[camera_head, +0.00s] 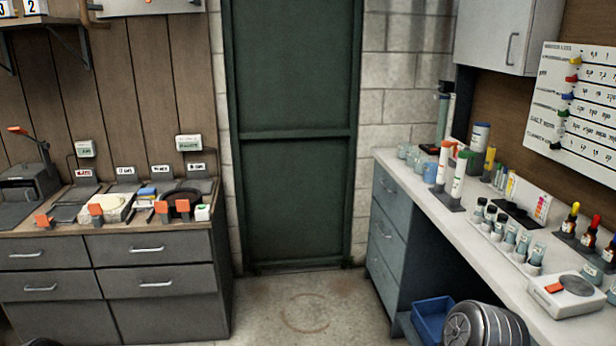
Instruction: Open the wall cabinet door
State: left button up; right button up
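A light grey wall cabinet (490,32) hangs at the upper right above the right-hand counter. Its front carries a vertical metal bar handle (512,49) near its right part. The door looks closed. The top of the cabinet is cut off by the picture edge. Neither of my grippers shows in the head view.
The long white counter (474,222) below holds bottles, jars, tubes and a small scale (567,293). A white chart board (579,100) is right of the cabinet. The middle floor (300,305) is clear.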

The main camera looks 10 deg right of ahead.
aim_at(494, 36)
jog(key=i, duration=0.8)
jog(key=i+u, duration=0.15)
jog(key=i, duration=0.65)
jog(key=i+z, duration=0.3)
jog(key=i+j+z, duration=0.3)
jog(key=i, duration=0.15)
jog(key=i+z, duration=0.1)
jog(key=z, duration=0.4)
jog(key=i+j+z, duration=0.1)
jog(key=z, duration=0.35)
jog(key=j+z, duration=0.2)
jog(key=z, duration=0.3)
jog(key=i+j+z, duration=0.1)
jog(key=z, duration=0.35)
jog(key=j+z, duration=0.25)
jog(key=z, duration=0.15)
jog(key=j+z, duration=0.25)
jog(key=z, duration=0.15)
jog(key=k+j+z, duration=0.1)
jog(key=j+z, duration=0.15)
jog(key=z, duration=0.15)
jog(key=k+j+z, duration=0.1)
jog(key=z, duration=0.3)
jog(key=j, duration=0.1)
